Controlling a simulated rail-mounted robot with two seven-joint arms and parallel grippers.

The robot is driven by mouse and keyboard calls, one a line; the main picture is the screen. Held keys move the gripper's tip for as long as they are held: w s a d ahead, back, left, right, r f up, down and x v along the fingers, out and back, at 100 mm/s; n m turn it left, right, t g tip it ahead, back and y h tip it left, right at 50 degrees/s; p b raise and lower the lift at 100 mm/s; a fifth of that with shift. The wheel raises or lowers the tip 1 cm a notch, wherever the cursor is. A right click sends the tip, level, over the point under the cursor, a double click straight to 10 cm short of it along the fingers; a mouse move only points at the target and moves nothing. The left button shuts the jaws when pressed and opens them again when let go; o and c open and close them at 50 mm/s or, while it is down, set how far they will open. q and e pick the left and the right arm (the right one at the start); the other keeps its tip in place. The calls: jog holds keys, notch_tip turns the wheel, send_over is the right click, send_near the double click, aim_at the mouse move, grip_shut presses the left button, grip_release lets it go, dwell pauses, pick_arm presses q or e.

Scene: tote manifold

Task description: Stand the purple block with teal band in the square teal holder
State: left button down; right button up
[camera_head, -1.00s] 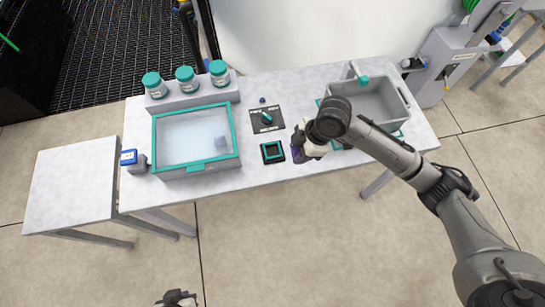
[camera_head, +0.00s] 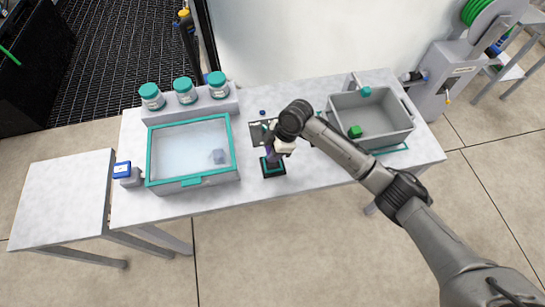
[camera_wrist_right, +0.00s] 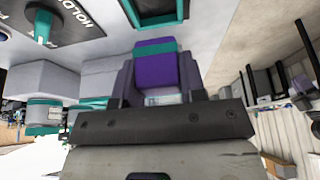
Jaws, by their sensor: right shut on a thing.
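The purple block with a teal band (camera_wrist_right: 155,70) is between the fingers of my right gripper (camera_wrist_right: 157,80) in the right wrist view, its banded end pointing away from the palm. In the head view the right gripper (camera_head: 272,154) is over the square teal holder (camera_head: 273,172), with the purple block (camera_head: 269,152) mostly hidden under it. The holder also shows at the top of the wrist view (camera_wrist_right: 155,20), with a small gap in the picture between it and the block's banded end. My left gripper is out of view.
A teal-rimmed clear-lidded tote (camera_head: 192,182) stands left of the holder. A dark panel with a teal handle (camera_head: 258,128) lies just behind it. A grey bin (camera_head: 385,143) with a green block (camera_head: 355,131) is at the right. Teal-capped jars (camera_head: 185,90) stand at the back.

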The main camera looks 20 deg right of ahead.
notch_tip(320, 180, down, 4)
jog(key=shift+f+b, duration=0.1)
jog(key=shift+b, duration=0.45)
jog(key=shift+f, duration=0.5)
